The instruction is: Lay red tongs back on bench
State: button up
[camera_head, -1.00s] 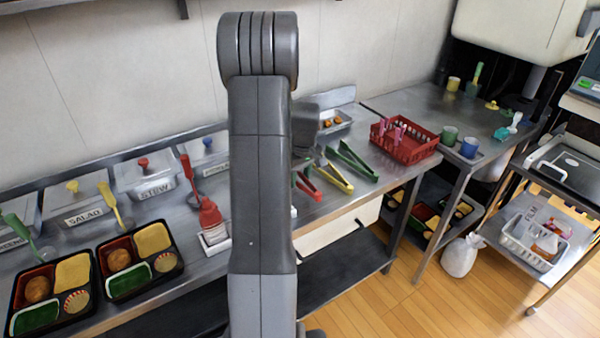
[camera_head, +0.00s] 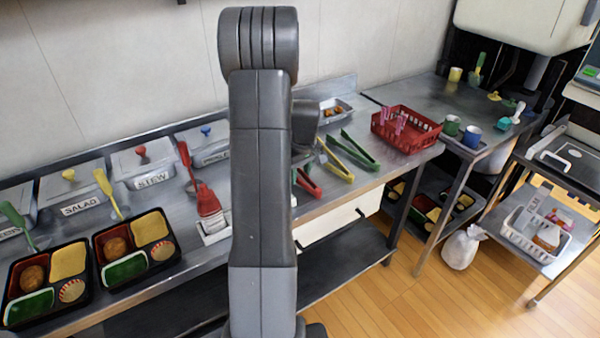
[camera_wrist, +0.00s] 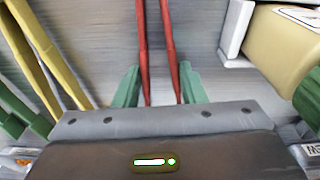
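The red tongs (camera_head: 308,184) lie on the steel bench (camera_head: 377,180), partly hidden behind my arm in the head view. In the wrist view two long red arms of the tongs (camera_wrist: 143,40) run between the green fingers of my gripper (camera_wrist: 160,68). The fingers stand apart, one on each outer side of the tongs, with a narrow gap at the left. Contact at the right finger is hard to tell. In the head view my gripper is hidden behind my arm.
Yellow tongs (camera_head: 337,163) and green tongs (camera_head: 358,150) lie just right of the red ones; both show at the left in the wrist view. A red basket (camera_head: 425,137) stands farther right. A red bottle (camera_head: 209,204) and bento trays (camera_head: 97,262) are left of my arm.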

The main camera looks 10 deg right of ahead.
jog(key=o, duration=0.5)
jog(key=shift+o, duration=0.5)
jog(key=o, duration=0.5)
jog(key=r, duration=0.4)
jog(key=s+r, duration=0.1)
jog(key=r, duration=0.8)
jog(key=shift+s+d+r, duration=0.25)
jog(key=shift+d+r, duration=0.1)
jog(key=f, duration=0.4)
jog(key=w+f, duration=0.1)
jog(key=f, duration=0.8)
jog(key=shift+w+a+f, duration=0.25)
jog(key=shift+a+f, duration=0.05)
jog(key=shift+a, duration=0.05)
jog(key=shift+r+p, duration=0.3)
